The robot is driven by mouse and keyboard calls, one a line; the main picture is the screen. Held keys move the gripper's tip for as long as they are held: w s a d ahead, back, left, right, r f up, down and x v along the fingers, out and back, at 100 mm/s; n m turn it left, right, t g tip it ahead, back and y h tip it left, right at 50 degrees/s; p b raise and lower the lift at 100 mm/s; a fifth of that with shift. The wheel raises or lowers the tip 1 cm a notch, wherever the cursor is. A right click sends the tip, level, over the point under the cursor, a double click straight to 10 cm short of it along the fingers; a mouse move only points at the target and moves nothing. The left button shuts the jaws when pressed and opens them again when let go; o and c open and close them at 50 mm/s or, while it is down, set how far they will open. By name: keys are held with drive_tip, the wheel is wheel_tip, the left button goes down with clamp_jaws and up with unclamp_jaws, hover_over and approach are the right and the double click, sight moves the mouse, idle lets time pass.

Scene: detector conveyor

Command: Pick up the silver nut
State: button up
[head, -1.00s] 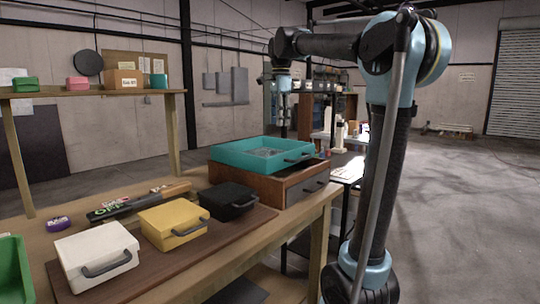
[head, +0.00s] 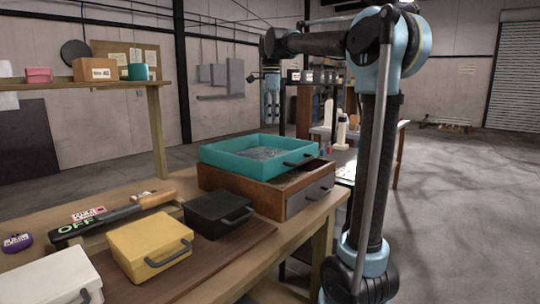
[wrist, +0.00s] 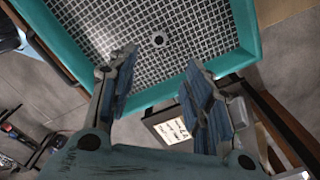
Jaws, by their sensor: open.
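A small silver nut (wrist: 159,39) lies on the grey mesh floor of the teal tray (wrist: 250,35) in the wrist view. My gripper (wrist: 160,75) is open and empty, with its two fingers apart below the nut in that picture. The nut shows beyond the fingertips, roughly between them, and is not touched. In the head view the teal tray (head: 225,158) sits on top of a brown wooden box (head: 275,197). The nut is too small to make out there.
Black (head: 218,212), yellow (head: 150,245) and white (head: 55,283) cases stand on the workbench left of the tray. A shelf (head: 80,85) with small boxes is at the back left. Open floor (head: 450,220) is at the right.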

sight(270, 152)
wheel_tip(270, 152, down, 12)
drive_tip(key=shift+s+a+f, duration=0.1)
drive_tip(key=shift+f, duration=0.15)
clamp_jaws()
idle(0.5)
